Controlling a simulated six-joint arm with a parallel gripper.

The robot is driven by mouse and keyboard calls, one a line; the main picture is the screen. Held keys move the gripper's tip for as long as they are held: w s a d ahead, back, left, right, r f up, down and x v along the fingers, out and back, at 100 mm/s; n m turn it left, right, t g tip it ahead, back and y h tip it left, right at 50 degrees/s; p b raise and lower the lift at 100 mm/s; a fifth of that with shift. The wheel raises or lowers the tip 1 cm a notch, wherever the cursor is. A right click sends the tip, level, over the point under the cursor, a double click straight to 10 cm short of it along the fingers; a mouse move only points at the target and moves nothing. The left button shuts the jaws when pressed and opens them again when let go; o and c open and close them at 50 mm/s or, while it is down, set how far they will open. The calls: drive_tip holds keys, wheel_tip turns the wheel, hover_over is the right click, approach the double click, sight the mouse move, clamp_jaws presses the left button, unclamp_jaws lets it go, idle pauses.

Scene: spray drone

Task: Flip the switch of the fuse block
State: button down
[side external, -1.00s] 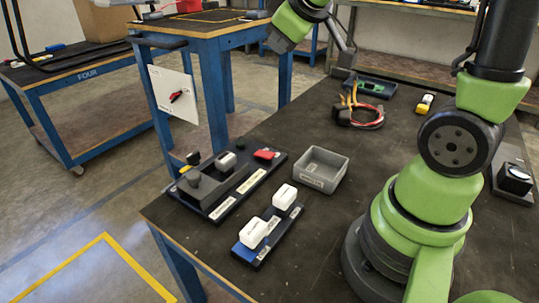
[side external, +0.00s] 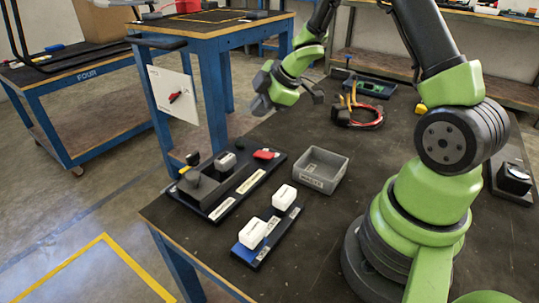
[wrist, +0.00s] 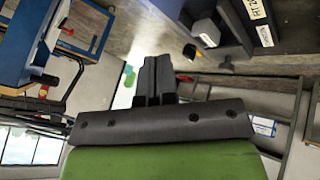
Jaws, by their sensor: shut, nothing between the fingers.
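A dark board (side external: 221,211) with pale labels lies at the table's near left edge. It carries a grey block (side external: 200,188), a black knob (side external: 192,159) beside a small yellow part, a pale grey block (side external: 225,161) and a red part (side external: 264,155). I cannot tell for certain which of these is the fuse block or its switch. My gripper (side external: 261,104) is shut and empty, in the air above and behind this board, apart from everything. In the wrist view my shut fingers (wrist: 155,80) stand close together, with part of a dark labelled board (wrist: 283,14) at top right.
A grey open bin (side external: 337,176) stands right of the board. A blue and black base (side external: 263,251) with two white blocks (side external: 253,233) is in front. Red and black cables (side external: 360,116) lie farther back. A white panel (side external: 172,92) hangs beyond the table's left edge. The table's front middle is clear.

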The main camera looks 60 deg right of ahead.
sight(267, 156)
drive_tip(key=shift+s+f, duration=0.3)
drive_tip(key=shift+f, duration=1.15)
drive_tip(key=shift+s+f, duration=0.25)
drive_tip(key=shift+f, duration=1.15)
drive_tip(key=shift+s+f, duration=0.3)
drive_tip(key=shift+f, duration=1.15)
drive_tip(key=shift+f, duration=0.15)
drive_tip(key=shift+f, duration=0.25)
drive_tip(key=shift+s+f, duration=0.15)
drive_tip(key=shift+f, duration=0.25)
drive_tip(key=shift+r, duration=0.85)
drive_tip(key=shift+w, duration=0.2)
drive_tip(key=shift+w+r, duration=0.25)
drive_tip(key=shift+r, duration=1)
drive_tip(key=shift+w+r, duration=0.2)
drive_tip(key=shift+r, duration=1)
